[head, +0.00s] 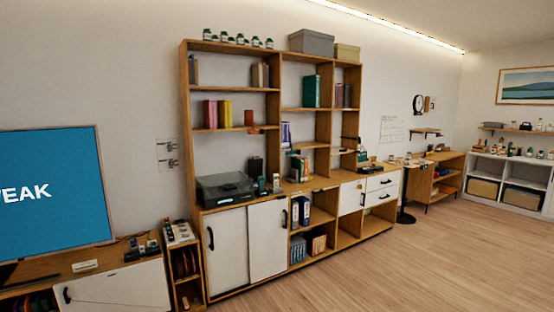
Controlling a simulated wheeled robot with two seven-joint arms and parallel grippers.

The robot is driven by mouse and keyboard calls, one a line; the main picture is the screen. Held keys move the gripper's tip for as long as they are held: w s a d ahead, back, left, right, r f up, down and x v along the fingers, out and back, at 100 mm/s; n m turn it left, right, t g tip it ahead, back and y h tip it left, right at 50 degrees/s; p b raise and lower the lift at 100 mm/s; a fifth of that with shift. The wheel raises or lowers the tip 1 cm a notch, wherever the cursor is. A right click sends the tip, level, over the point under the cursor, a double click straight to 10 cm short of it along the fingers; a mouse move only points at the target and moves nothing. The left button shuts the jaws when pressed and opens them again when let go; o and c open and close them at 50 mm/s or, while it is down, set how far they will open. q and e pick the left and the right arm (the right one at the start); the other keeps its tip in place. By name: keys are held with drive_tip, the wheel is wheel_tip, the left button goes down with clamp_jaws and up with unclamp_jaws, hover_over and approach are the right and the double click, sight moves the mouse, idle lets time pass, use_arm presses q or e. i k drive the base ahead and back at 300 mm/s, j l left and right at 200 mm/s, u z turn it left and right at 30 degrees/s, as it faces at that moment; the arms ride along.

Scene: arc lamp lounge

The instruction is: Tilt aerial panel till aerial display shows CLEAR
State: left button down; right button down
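A large blue screen (55,190) stands at the left edge of the head view, partly cut off. White letters on it read "EAK" with part of a letter before them, like the end of "WEAK". I cannot make out an aerial panel for certain. Small dark items (142,248) lie on the low cabinet beside the screen, too small to identify. Neither of my grippers shows in the head view.
A tall wooden shelf unit (236,88) with a black record-player-like box (224,188) stands along the wall. A low cabinet (118,287) is under the screen. White shelving (510,170) stands at the far right. The wooden floor (400,265) at right is clear.

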sight(255, 169)
drive_tip(key=i+j+z, duration=0.1)
drive_tip(key=i+j, duration=0.3)
drive_tip(key=i+j+z, duration=0.1)
drive_tip(key=i+j, duration=0.3)
drive_tip(key=i+j+z, duration=0.1)
drive_tip(key=i+j, duration=0.35)
drive_tip(key=i+j+z, duration=0.1)
drive_tip(key=i+j, duration=0.35)
drive_tip(key=i+j+z, duration=0.1)
drive_tip(key=i+j, duration=0.3)
drive_tip(key=j, duration=0.15)
drive_tip(key=i+j+z, duration=0.1)
drive_tip(key=i+j, duration=0.25)
drive_tip(key=j, duration=0.2)
